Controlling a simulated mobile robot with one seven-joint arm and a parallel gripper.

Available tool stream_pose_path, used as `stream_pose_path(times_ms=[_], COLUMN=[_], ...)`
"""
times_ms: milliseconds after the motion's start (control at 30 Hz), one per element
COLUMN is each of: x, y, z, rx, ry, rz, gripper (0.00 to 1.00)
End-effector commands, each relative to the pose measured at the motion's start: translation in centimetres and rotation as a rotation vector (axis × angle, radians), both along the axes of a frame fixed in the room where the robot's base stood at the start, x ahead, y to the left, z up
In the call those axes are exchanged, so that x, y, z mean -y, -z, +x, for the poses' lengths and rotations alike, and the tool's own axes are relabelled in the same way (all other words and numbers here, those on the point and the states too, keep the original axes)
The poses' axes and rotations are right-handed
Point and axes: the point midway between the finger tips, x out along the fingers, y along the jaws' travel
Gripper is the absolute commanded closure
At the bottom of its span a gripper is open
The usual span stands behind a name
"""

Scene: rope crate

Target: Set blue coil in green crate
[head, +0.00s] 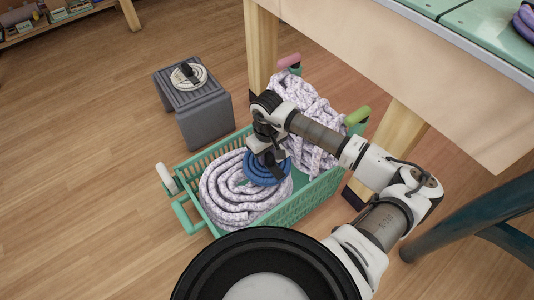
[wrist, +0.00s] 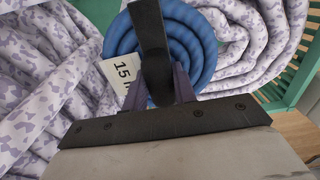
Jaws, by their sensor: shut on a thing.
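The blue coil (head: 262,170) is inside the green crate (head: 306,203), over the inner edge of a white-and-purple rope coil on the crate's left side. In the wrist view the blue coil (wrist: 198,38) lies between my fingers, with a white tag (wrist: 122,77) reading "15" at its left. My gripper (head: 268,156) reaches down into the crate and is shut on the blue coil. It also shows in the wrist view (wrist: 160,85). Whether the blue coil bears on the rope below cannot be told.
Patterned rope fills the crate's left (head: 222,198) and right (head: 312,105) parts. A grey stool (head: 205,118) with a pale coil (head: 188,76) stands behind left. A table (head: 400,50) with wooden legs overhangs at the right. The floor at left is clear.

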Motion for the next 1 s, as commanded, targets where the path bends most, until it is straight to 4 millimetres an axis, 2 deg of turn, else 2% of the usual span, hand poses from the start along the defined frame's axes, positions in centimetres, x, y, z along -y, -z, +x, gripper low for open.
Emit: stream_pose_path(times_ms=[733, 767, 933, 1000], x=[-0.03, -0.03, -0.02, -0.02], y=[0.97, 0.95, 0.91, 0.92], z=[0.03, 0.03, 0.02, 0.01], rx=[0.001, 0.001, 0.001, 0.001], ry=[-0.001, -0.001, -0.001, 0.000], rz=[0.001, 0.001, 0.001, 0.001], gripper=[1.00, 0.72, 0.49, 0.47])
